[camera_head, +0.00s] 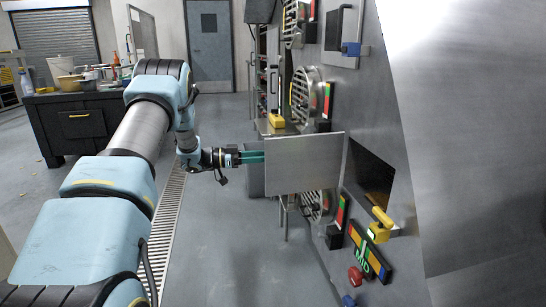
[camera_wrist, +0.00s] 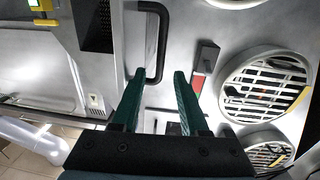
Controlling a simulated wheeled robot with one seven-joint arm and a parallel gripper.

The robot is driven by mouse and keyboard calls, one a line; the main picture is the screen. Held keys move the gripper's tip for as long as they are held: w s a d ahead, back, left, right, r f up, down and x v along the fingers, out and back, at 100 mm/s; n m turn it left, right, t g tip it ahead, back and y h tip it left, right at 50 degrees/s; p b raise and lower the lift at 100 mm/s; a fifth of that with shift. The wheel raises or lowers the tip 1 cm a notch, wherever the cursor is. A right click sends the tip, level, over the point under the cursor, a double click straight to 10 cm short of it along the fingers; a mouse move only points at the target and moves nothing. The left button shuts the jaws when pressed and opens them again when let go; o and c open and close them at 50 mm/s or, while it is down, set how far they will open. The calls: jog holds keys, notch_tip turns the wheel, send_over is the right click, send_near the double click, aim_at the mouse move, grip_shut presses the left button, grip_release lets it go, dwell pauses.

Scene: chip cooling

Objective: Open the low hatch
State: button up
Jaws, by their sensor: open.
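The low hatch is a plain grey metal door (camera_head: 305,165). In the head view it stands swung out from the machine wall, with a dark opening (camera_head: 370,180) showing to its right. My gripper (camera_head: 263,157) is at the door's left edge, its green fingers partly hidden there. In the wrist view my gripper (camera_wrist: 159,74) is open, with a gap between its two green fingers. A black bar handle (camera_wrist: 163,45) lies just beyond the fingertips, and nothing is gripped. The handle is hidden in the head view; whether a finger touches it, I cannot tell.
A yellow latch (camera_head: 381,224), a coloured panel (camera_head: 366,250) and a red button (camera_head: 355,275) stick out below the opening. Round grilles (camera_head: 305,95) line the wall. A dark workbench (camera_head: 75,125) stands at left. The floor (camera_head: 220,240) between is mostly clear.

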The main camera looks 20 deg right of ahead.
jog(key=v, duration=0.7)
